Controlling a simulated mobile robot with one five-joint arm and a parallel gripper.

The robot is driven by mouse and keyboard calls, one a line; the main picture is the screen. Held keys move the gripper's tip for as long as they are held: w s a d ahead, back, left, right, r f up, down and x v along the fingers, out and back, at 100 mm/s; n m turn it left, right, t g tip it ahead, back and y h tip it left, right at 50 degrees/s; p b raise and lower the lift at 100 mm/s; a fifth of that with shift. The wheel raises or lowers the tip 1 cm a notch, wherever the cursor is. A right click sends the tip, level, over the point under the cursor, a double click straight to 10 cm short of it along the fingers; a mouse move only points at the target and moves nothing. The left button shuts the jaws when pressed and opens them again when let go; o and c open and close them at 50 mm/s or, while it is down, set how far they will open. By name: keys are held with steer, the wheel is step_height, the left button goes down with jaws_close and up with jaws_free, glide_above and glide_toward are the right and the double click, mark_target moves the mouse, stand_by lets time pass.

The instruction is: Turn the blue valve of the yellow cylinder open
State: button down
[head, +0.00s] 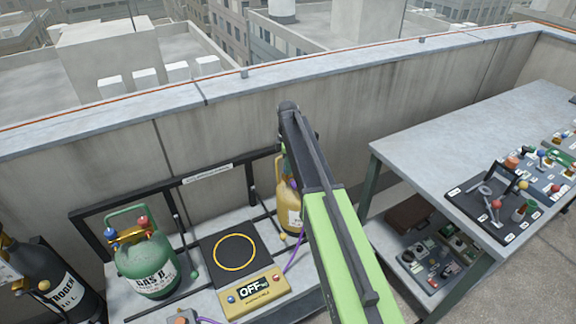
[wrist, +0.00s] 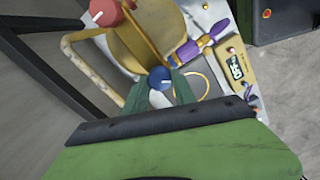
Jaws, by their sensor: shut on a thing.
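The yellow cylinder (head: 287,197) stands at the back of the low bench, right of the scale, and my arm hides part of it in the head view. In the wrist view the yellow cylinder (wrist: 135,38) fills the upper middle, with a red valve knob (wrist: 106,11) at its top left. The blue valve (wrist: 160,79) is a round knob with a white mark. My gripper (wrist: 160,88) is shut on the blue valve, with a finger at each side of it. The gripper and the blue valve are hidden in the head view.
A green cylinder (head: 147,262) with its own blue and red knobs stands at left, near a black nitrogen cylinder (head: 40,280). A scale display (head: 252,290) reading OFF sits before an empty black plate (head: 218,270). A worktable (head: 450,140) with fittings is at right.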

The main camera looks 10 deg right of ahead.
steer(key=n, duration=0.3)
steer(key=shift+n, duration=2.2)
steer(key=c, duration=1)
jaws_free()
steer(key=shift+c, duration=0.2)
step_height(320, 180, up, 17)
steer(key=p, duration=1.7)
steer(key=shift+r, duration=0.2)
